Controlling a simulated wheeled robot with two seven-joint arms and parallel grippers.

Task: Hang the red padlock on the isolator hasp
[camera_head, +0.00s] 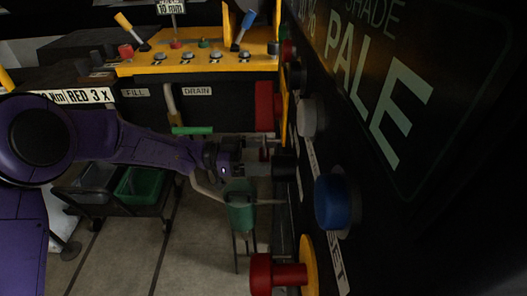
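My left arm comes in from the left, and its gripper (268,155) is at the picture's middle, close to the dark panel on the right. A small dull red patch shows between its fingers; I cannot tell whether it is the red padlock or part of the panel behind. The finger gap is too dark and small to read. No padlock or isolator hasp can be made out for certain. A red block-shaped control (266,105) on yellow is just above the gripper. A red knob on a yellow disc (308,272) is below. My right gripper is not in view.
The dark panel carries a blue knob (335,202), a grey knob (306,117) and a sign reading PALE (380,90). A yellow console (200,62) with levers and buttons stands behind. A cart with a green bin (140,186) and a green can (240,208) are below.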

